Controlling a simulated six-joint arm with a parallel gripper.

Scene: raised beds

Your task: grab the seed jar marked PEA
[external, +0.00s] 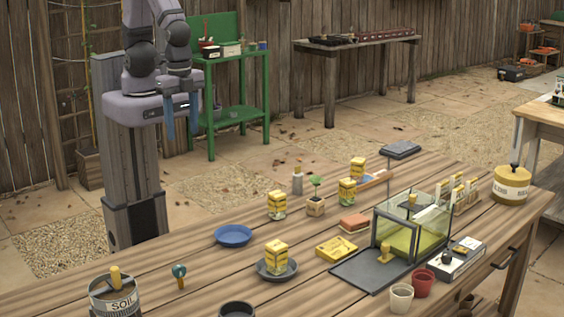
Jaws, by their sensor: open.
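Several small jars with yellow tops and labels stand on the wooden table (205,275). One jar (277,205) stands right of the blue dish, one jar (347,191) stands further right, and another jar (358,168) stands behind that. A further jar (277,257) stands on a dark saucer (291,274) nearer the front. The label writing is too small to read, so I cannot tell which is PEA. My gripper (182,118) is open and empty, pointing down with blue fingers, well above and behind the table, apart from all the jars.
A glass case (410,235) stands at the right with a dark tray (350,272) before it. A SOIL can (113,300) is at front left.

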